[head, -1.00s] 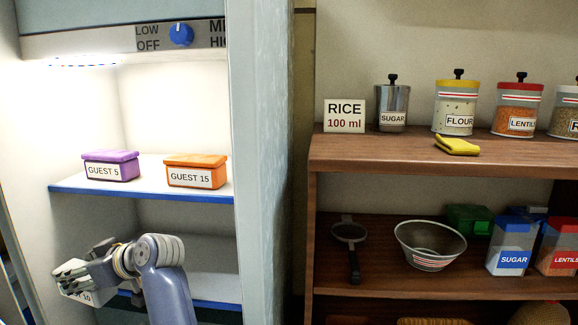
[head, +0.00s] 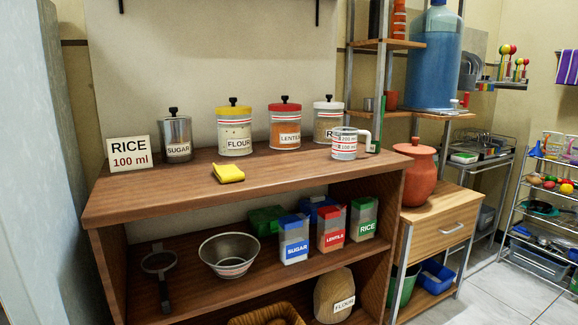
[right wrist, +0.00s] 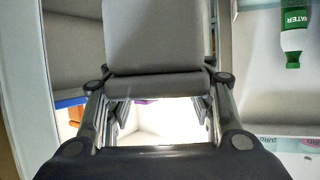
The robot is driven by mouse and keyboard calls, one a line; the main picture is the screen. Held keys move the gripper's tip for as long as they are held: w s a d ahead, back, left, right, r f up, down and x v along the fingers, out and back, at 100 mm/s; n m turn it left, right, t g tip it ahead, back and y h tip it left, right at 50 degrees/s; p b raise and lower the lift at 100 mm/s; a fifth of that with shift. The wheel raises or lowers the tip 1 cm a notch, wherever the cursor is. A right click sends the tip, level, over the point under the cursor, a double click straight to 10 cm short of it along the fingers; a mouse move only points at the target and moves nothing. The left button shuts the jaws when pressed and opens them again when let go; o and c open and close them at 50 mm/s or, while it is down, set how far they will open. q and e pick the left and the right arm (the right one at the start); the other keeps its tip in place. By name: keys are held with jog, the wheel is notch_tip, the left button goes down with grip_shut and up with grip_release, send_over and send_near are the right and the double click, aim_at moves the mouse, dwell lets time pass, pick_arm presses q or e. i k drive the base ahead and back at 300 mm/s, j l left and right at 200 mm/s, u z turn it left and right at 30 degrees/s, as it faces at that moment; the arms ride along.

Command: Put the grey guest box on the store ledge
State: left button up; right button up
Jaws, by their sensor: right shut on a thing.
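In the right wrist view my right gripper (right wrist: 158,112) is shut on a light grey box (right wrist: 155,38), which fills the top middle of the picture. A wider rim or lid edge shows along the box's lower side. The box's label is not visible from here. Bright cabinet space shows behind the gripper. I cannot make out a thing marked as the store ledge in either current view. Neither gripper shows in the head view, and my left gripper is out of sight.
The cabinet's pale side (head: 45,160) is at far left. An inverted-looking water bottle (right wrist: 295,30) and orange thing (right wrist: 70,107) flank the gripper.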

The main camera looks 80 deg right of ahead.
aim_at(154, 187)
jog(key=k+z, duration=0.2)
jog(key=z, duration=0.25)
jog(key=k+l+z, duration=0.1)
jog(key=z, duration=0.35)
jog(key=j+z, duration=0.1)
jog(key=z, duration=0.3)
jog(key=i+j+z, duration=0.1)
jog(key=z, duration=0.3)
jog(key=j+z, duration=0.1)
jog(key=z, duration=0.3)
jog(key=j+z, duration=0.1)
jog(key=z, duration=0.3)
jog(key=j, duration=2.1)
jog(key=i+z, duration=0.05)
